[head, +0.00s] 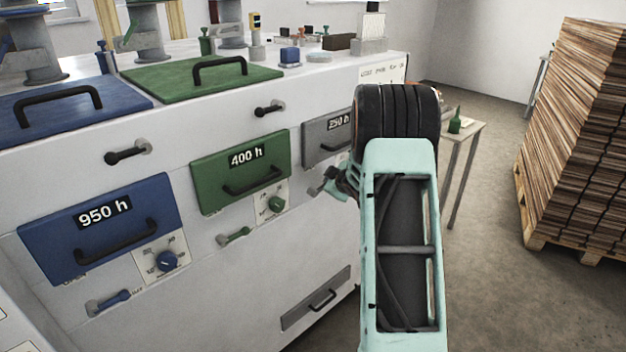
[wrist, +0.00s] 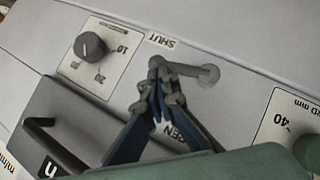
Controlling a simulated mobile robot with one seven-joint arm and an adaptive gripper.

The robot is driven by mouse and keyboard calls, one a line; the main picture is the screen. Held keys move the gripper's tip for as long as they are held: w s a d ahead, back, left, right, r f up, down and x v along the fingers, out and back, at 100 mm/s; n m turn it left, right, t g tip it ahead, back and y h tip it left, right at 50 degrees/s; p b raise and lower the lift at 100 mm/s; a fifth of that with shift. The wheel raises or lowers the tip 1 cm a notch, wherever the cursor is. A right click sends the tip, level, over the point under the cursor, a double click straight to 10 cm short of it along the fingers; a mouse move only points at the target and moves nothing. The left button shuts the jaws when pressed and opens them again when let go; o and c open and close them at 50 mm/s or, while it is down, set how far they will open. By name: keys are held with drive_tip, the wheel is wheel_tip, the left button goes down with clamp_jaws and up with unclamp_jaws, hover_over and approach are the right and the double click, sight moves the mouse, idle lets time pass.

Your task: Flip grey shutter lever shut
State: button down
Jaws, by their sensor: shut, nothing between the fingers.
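The grey shutter lever (wrist: 185,69) is in the wrist view, a rod running left from its round pivot on the pale panel. Its free end lies just below the SHUT label (wrist: 162,40) and at the tips of my gripper (wrist: 158,88). The fingers are together with nothing held between them. They seem to touch the lever's end, but contact is hard to tell. The OPEN label (wrist: 188,131) is partly hidden by a finger.
A grey dial (wrist: 90,46) and a black hatch handle (wrist: 45,140) are near the gripper. The green lever (head: 234,236) and blue lever (head: 108,302) sit lower left on the panel. A small table (head: 472,135) and a wood stack (head: 578,130) stand right.

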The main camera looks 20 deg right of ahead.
drive_tip(key=shift+w+d+f, duration=0.1)
drive_tip(key=shift+d+f, duration=0.1)
drive_tip(key=shift+f, duration=0.1)
idle(0.5)
